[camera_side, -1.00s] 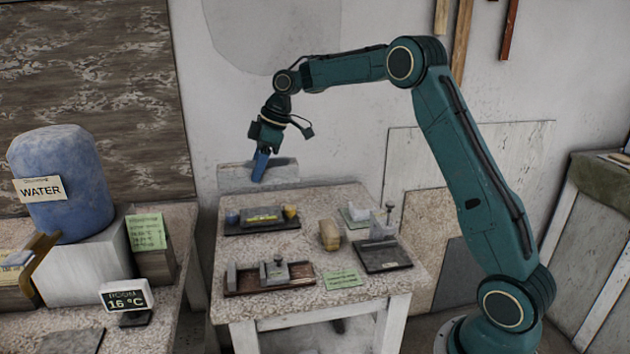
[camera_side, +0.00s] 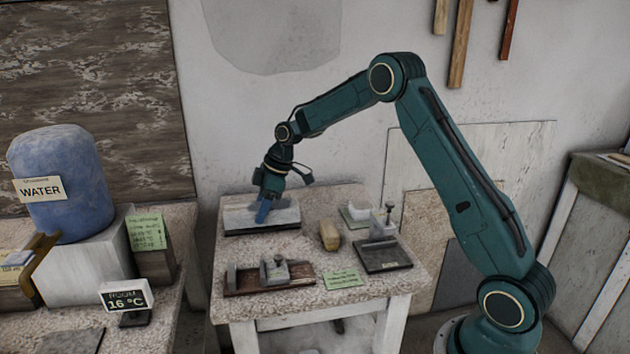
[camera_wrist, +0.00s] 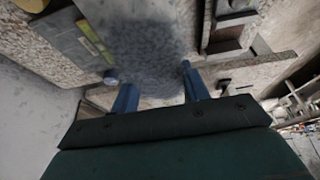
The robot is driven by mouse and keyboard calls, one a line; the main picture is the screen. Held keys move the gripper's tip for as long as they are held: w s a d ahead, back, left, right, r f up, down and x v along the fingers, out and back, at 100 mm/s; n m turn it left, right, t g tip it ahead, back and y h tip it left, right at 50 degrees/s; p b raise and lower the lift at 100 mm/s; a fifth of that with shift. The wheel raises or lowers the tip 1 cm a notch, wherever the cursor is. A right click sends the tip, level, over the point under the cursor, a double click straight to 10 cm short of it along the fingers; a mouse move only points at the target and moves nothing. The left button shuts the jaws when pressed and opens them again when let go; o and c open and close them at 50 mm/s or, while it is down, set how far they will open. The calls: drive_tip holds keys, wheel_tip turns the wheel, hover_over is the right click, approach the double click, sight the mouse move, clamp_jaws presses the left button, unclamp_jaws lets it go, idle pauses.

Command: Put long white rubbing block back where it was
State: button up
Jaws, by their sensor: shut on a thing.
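The long rubbing block (camera_side: 286,214), pale grey in the side view, is level over the dark tray (camera_side: 262,231) at the back left of the small table. My gripper (camera_side: 263,216) points down and is shut on the block near its middle. The block hides the tray's contents; only the tray's dark front edge shows below it. I cannot tell whether block and tray touch. In the wrist view my blue fingers (camera_wrist: 148,76) stand either side of a mottled grey surface.
A tan block (camera_side: 330,235) and a dark plate (camera_side: 382,254) with a clamp-like piece stand to the right. A brown tray (camera_side: 268,278) with grey pieces lies in front, beside a green note (camera_side: 342,279). The blue water drum (camera_side: 62,184) stands far left.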

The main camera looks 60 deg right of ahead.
sight(275, 205)
drive_tip(key=shift+w+f, duration=0.1)
drive_tip(key=shift+f, duration=1.95)
drive_tip(key=shift+f, duration=0.15)
drive_tip(key=shift+f, duration=2)
drive_tip(key=shift+f, duration=0.1)
drive_tip(key=o, duration=1.2)
drive_tip(key=shift+f, duration=0.15)
drive_tip(key=shift+o, duration=0.2)
drive_tip(key=v, duration=1.2)
drive_tip(key=shift+r, duration=0.2)
